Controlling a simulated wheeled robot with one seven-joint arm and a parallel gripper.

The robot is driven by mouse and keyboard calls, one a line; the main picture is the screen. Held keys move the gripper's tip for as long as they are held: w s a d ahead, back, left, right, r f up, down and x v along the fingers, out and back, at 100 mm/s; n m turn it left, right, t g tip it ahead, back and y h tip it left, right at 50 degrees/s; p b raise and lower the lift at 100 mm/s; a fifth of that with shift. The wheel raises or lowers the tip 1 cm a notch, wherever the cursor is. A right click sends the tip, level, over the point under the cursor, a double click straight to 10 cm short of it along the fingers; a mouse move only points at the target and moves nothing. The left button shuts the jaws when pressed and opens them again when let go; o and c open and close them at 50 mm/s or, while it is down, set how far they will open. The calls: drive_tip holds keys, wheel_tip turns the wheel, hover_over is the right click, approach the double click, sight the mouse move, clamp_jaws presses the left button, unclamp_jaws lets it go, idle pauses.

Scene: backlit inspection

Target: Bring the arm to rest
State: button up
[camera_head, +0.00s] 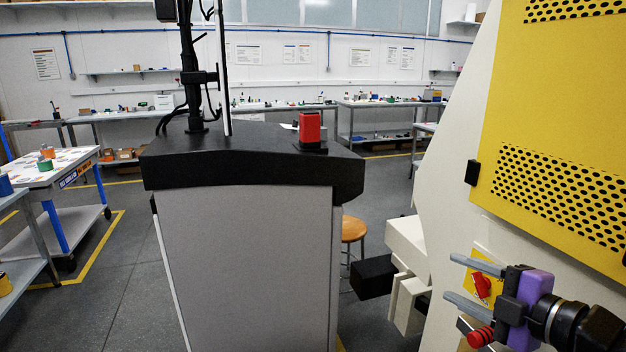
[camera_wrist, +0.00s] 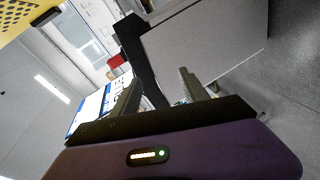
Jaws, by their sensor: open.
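My gripper (camera_head: 462,281) is at the lower right of the head view, with two grey fingers pointing left and spread apart. Nothing is between them. My purple wrist body (camera_head: 529,297) is behind the fingers. The gripper is in front of a yellow and white machine, and I cannot tell how wide the gap to it is. In the wrist view the fingers of my gripper (camera_wrist: 160,92) show dark and apart, with the tilted room beyond them.
A grey cabinet (camera_head: 245,265) with a black top stands in the middle, bearing a red object (camera_head: 310,127) and a monitor on a post. The yellow perforated machine panel (camera_head: 560,85) fills the right. A wooden stool (camera_head: 353,229) is behind the cabinet.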

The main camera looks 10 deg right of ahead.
drive_tip(key=s+a+r+m+t+h+p, duration=0.1)
drive_tip(key=s+a+r+m+t, duration=0.1)
drive_tip(key=a+r+m+t, duration=0.8)
drive_tip(key=s+a+f+m+g+h+p, duration=0.1)
drive_tip(key=s+a+f+m+g+h, duration=0.15)
drive_tip(key=s+f+m, duration=0.5)
drive_tip(key=s+a+f+m+g+h+p, duration=0.15)
drive_tip(key=s+f+m+g+h, duration=0.3)
drive_tip(key=s+f, duration=0.65)
drive_tip(key=s+d+f+n+g+y, duration=0.1)
drive_tip(key=s+f, duration=0.1)
drive_tip(key=s, duration=0.7)
drive_tip(key=s+d+f+n+g+y, duration=0.1)
drive_tip(key=s+d+f+n, duration=0.1)
drive_tip(key=s, duration=0.8)
drive_tip(key=shift+d+f+y, duration=0.15)
drive_tip(key=shift+f+y, duration=0.2)
drive_tip(key=shift+y, duration=0.05)
